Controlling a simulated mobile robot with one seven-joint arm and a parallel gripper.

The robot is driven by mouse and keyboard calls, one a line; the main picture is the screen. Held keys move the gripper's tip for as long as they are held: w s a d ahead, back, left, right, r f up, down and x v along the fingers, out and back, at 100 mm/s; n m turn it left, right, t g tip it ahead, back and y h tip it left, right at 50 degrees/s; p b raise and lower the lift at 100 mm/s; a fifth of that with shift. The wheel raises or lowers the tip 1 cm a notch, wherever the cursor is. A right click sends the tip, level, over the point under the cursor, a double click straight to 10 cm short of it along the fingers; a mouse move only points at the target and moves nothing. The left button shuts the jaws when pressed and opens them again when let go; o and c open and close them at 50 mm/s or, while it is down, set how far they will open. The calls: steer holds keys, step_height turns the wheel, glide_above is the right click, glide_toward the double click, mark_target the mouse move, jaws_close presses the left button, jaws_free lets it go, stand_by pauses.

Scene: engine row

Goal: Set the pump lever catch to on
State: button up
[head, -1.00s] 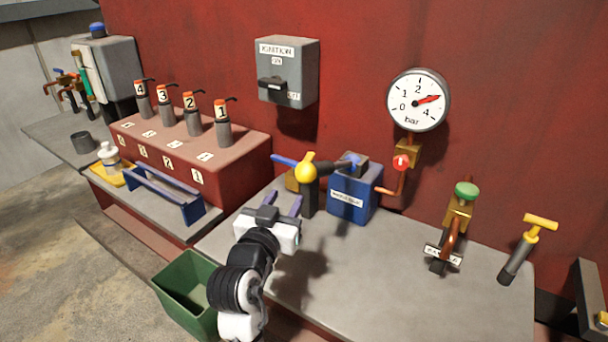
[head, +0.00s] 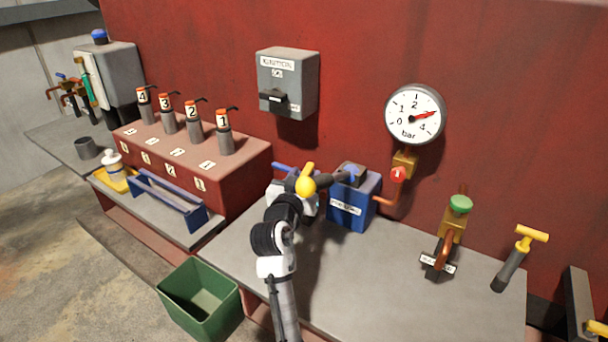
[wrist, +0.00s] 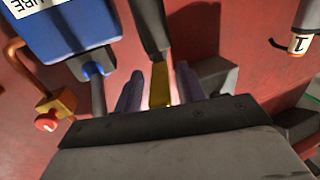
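The pump stands on the bench as a blue box (head: 350,212) with a white label, and a dark lever arm runs from it to the left. I cannot tell which part is the catch. Contact is not clear.
A red valve knob (head: 398,174) and a gauge (head: 414,115) are to the right of the pump. A green-topped valve (head: 460,204) and a yellow T-handle (head: 531,233) stand further right. The bench front (head: 380,295) is clear. A green bin (head: 198,300) is below left.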

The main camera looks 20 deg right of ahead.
steer(key=shift+c, duration=0.3)
jaws_close()
steer(key=shift+d, duration=0.1)
steer(key=shift+s+d+n+t+y+p, duration=0.1)
steer(key=shift+n+t+y+p, duration=0.1)
steer(key=shift+n+t+y, duration=0.25)
steer(key=shift+s+d+n+t+y+p, duration=0.1)
steer(key=shift+n+t+y+p, duration=0.2)
steer(key=shift+y, duration=0.25)
steer(key=shift+o, duration=0.3)
jaws_free()
steer(key=shift+a, duration=0.1)
steer(key=b+v, duration=0.4)
steer(key=v, duration=0.9)
steer(key=shift+s+a, duration=0.15)
steer(key=shift+s, duration=0.15)
steer(key=shift+r, duration=0.1)
steer(key=shift+c, duration=0.3)
